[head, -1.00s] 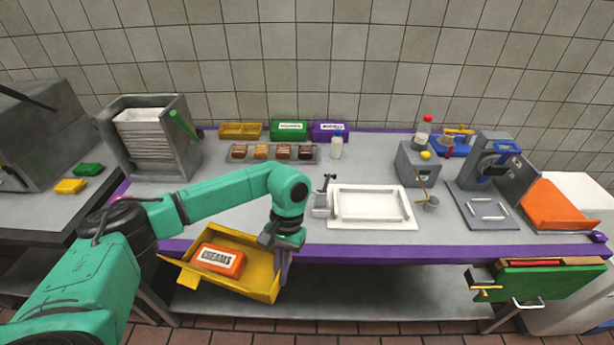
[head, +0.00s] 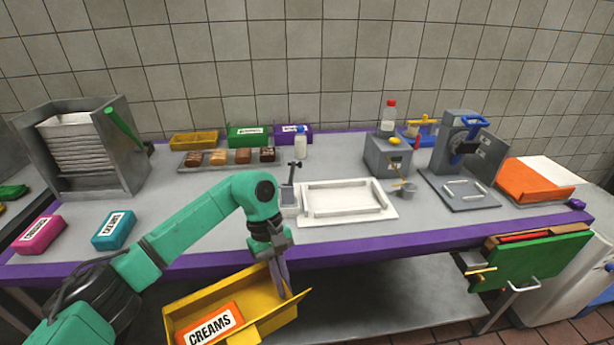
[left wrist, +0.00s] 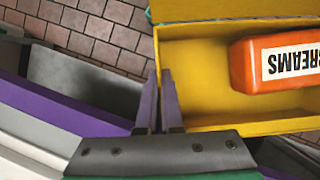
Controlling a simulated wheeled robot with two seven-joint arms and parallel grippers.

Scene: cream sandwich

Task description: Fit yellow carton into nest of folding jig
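The yellow carton (head: 185,312) is an open box with flared flaps, held in the air in front of the table's edge. An orange pack labelled CREAMS (head: 211,326) lies inside it. My left gripper (head: 280,272) is at the carton's right end, its purple fingers closed on the wall. The left wrist view shows the fingers (left wrist: 158,103) at the carton's (left wrist: 195,75) edge, with the orange pack (left wrist: 277,62) inside. A white plate with a raised rectangular frame (head: 309,217) lies on the table, apart from the carton; it looks like the jig's nest. My right gripper is out of view.
A small grey clamp post (head: 291,185) stands at the white plate's left. Pink (head: 39,234) and teal (head: 114,230) boxes sit at the table's left. A grey box with a red-capped bottle (head: 388,155) stands right of the plate. A green panel (head: 528,265) hangs at the front right.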

